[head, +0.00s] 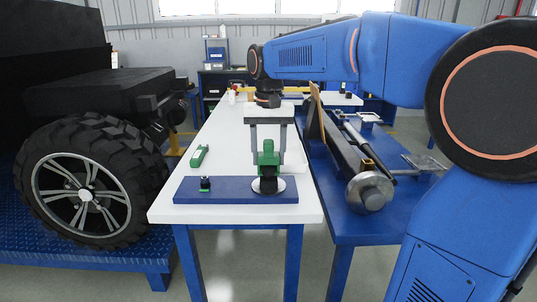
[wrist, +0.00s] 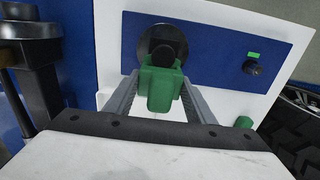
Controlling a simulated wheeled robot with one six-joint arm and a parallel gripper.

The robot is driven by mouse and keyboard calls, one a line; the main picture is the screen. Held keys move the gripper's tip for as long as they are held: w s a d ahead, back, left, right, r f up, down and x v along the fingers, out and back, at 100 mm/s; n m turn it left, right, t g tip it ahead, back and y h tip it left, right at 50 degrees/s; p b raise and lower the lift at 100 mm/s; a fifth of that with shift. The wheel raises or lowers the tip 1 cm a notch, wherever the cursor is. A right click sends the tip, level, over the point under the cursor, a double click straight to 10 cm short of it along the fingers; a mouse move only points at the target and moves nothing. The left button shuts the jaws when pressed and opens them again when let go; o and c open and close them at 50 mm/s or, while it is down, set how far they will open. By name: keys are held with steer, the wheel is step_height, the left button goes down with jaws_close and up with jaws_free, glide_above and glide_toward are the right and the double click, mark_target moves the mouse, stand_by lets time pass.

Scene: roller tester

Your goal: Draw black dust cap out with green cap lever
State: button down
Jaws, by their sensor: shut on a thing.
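My gripper (head: 268,147) is shut on the green cap lever (head: 268,156), over the blue board on the white table. In the wrist view the lever (wrist: 160,88) sits between my two grey fingers. The black dust cap (head: 267,185) is at the round silver plate (head: 287,188) on the board, just below the lever. In the wrist view the cap (wrist: 162,42) is a dark round shape beyond the lever's far end. The lever hides part of it, and I cannot tell whether they touch.
The blue board (head: 230,197) also carries a small black knob (head: 205,185) with a green marking. A loose green piece (head: 200,156) lies on the white table (head: 215,140) behind. A blue bench (head: 335,215) with a metal shaft is at right, a large tyre (head: 90,180) at left.

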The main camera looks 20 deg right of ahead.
mark_target(269, 144)
steer(key=shift+s+a, duration=0.2)
steer(key=shift+s, duration=0.4)
steer(key=shift+s+a, duration=0.2)
steer(key=shift+s, duration=0.4)
stand_by(0.7)
steer(key=shift+r, duration=3.8)
stand_by(2.3)
